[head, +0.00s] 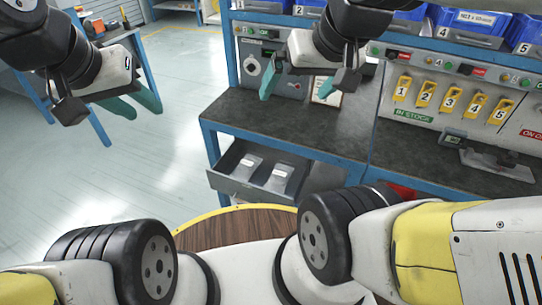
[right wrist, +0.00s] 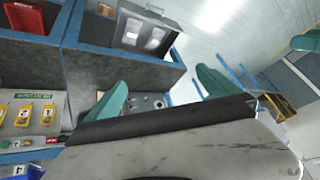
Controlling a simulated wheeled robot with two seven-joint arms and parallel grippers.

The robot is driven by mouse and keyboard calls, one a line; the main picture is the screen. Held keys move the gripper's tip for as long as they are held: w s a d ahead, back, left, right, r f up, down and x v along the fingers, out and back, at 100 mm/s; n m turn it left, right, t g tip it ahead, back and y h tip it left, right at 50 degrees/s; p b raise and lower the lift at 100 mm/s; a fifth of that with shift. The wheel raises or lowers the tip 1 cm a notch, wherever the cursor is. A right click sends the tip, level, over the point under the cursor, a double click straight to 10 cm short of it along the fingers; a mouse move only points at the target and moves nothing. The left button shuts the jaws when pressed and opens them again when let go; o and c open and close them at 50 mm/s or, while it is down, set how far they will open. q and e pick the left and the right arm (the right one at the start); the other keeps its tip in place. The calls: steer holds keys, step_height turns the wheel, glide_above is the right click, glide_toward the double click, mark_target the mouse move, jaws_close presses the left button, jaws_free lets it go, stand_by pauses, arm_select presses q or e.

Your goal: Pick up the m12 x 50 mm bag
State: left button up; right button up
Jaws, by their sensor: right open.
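Two small grey bags with white labels, a left one (head: 248,166) and a right one (head: 279,177), lie in an open drawer (head: 226,186) under the bench. The labels are too small to read, so I cannot tell which is the m12 x 50 mm bag. The bags also show in the right wrist view, one (right wrist: 132,31) beside the other (right wrist: 155,38). My right gripper (head: 298,86) is open and empty above the bench top, above and behind the drawer. My left gripper (head: 140,106) is open and empty over the floor, left of the bench.
The dark bench top (head: 290,125) is mostly clear, with a blue frame edge (head: 290,147) above the drawer. Blue bins (head: 480,22) stand on the shelf. Yellow numbered tags (head: 425,94) hang on the back panel. A round wooden table (head: 230,227) is in front.

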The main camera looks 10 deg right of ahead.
stand_by(0.5)
steer(key=m+g+h, duration=0.2)
steer(key=m+g, duration=0.4)
steer(key=m, duration=0.1)
glide_above(280, 173)
steer(key=f, duration=4.6)
steer(key=shift+a+f, duration=0.2)
steer(key=shift+f, duration=0.05)
step_height(280, 173, down, 8)
steer(key=shift+d, duration=0.1)
steer(key=shift+c, duration=0.3)
